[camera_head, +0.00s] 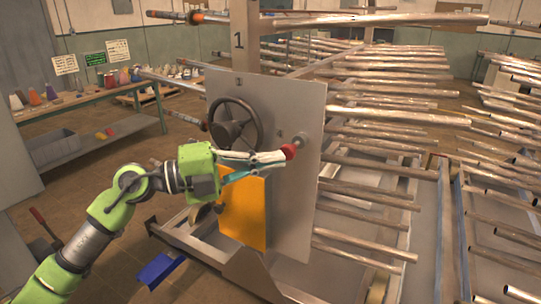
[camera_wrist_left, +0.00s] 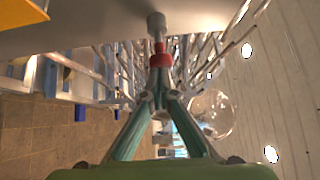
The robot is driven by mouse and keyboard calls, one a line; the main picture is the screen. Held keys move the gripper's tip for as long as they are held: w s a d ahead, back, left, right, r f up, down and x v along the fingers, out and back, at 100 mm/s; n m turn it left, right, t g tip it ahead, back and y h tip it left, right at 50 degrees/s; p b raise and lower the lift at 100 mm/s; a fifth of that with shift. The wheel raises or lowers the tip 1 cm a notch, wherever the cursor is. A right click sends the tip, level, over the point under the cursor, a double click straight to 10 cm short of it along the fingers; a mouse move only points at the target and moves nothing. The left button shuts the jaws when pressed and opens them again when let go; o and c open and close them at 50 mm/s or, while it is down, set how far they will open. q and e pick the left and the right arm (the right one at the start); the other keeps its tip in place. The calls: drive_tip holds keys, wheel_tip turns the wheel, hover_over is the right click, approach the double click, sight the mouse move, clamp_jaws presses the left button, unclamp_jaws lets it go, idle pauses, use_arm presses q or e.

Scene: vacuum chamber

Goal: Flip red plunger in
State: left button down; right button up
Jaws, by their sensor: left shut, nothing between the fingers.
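The red plunger (camera_head: 290,151) sticks out from the grey upright panel (camera_head: 300,210), near the panel's right side. In the left wrist view the red plunger (camera_wrist_left: 160,61) sits at the end of a short metal rod under a grey round fitting (camera_wrist_left: 156,22). My left gripper (camera_head: 281,157) reaches in from the left, with its fingertips together right at the red end. In the left wrist view the closed fingertips (camera_wrist_left: 160,78) are just below the red part, touching or nearly so, with nothing between them. My right gripper is not in view.
A dark handwheel (camera_head: 234,125) is mounted on the panel left of the plunger. An orange plate (camera_head: 243,210) stands below my left gripper. Racks of long metal tubes (camera_head: 375,115) fill the right side. A workbench (camera_head: 85,100) stands at the back left.

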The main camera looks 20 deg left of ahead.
use_arm(q)
drive_tip(key=shift+w+d+r+p, duration=0.15)
drive_tip(key=shift+w+p, duration=0.15)
drive_tip(key=shift+w, duration=0.3)
drive_tip(key=shift+w+d+f+p, duration=0.15)
drive_tip(key=shift+w+p, duration=0.15)
drive_tip(key=shift+w, duration=0.3)
drive_tip(key=shift+a, duration=0.1)
